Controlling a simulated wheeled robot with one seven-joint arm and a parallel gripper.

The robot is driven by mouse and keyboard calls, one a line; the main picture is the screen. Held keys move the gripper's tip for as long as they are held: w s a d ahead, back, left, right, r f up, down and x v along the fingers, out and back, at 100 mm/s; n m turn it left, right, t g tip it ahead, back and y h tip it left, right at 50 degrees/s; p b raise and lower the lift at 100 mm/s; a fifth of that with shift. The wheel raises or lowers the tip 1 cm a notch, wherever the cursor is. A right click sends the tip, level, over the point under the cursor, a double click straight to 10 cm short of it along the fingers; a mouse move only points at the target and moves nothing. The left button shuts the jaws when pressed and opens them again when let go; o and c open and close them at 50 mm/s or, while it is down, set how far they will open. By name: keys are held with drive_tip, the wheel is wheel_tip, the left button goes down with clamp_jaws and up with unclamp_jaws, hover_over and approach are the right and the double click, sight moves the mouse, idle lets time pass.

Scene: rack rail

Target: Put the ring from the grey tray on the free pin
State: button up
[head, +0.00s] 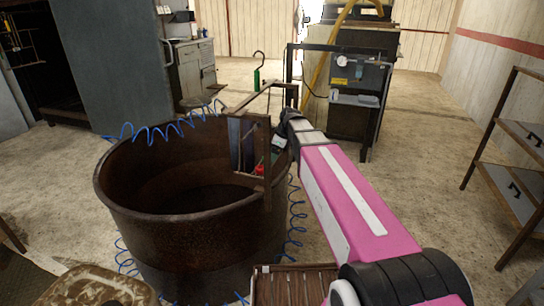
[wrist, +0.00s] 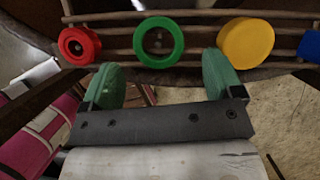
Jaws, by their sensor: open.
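In the wrist view a red ring (wrist: 80,45), a green ring (wrist: 140,43), a yellow round piece (wrist: 247,42) and a blue piece (wrist: 311,45) sit in a row along a rack of thin rails (wrist: 205,26). The green ring has an open middle with a rail or pin end showing in it. My gripper (wrist: 163,70) is open, its green fingertips spread apart and empty just short of the green ring. In the head view the red piece (head: 260,170) shows low on the rack frame (head: 267,150). I cannot make out a grey tray or a free pin.
A large rusty round tub (head: 190,235) stands beside and under the rack, with a blue coiled hose (head: 296,225) around it. A machine with a gauge (head: 345,85) stands behind. A metal shelf (head: 515,165) is at right, with bare floor before it.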

drive_tip(key=w+v, duration=0.1)
drive_tip(key=v, duration=0.8)
drive_tip(key=s+d+f+n+h, duration=0.1)
drive_tip(key=s+d+f+n, duration=0.3)
drive_tip(key=s+f+n, duration=0.2)
drive_tip(key=s+d+f+n+h, duration=0.2)
drive_tip(key=s+d+f+n, duration=0.2)
drive_tip(key=f, duration=0.7)
drive_tip(key=s+d+f+n+g+h, duration=0.1)
drive_tip(key=s+d+f+n, duration=0.4)
drive_tip(key=s+f+n, duration=0.3)
drive_tip(key=shift+s+f+n, duration=0.15)
drive_tip(key=shift+f+n, duration=0.1)
drive_tip(key=shift+n, duration=0.95)
drive_tip(key=shift+d, duration=0.2)
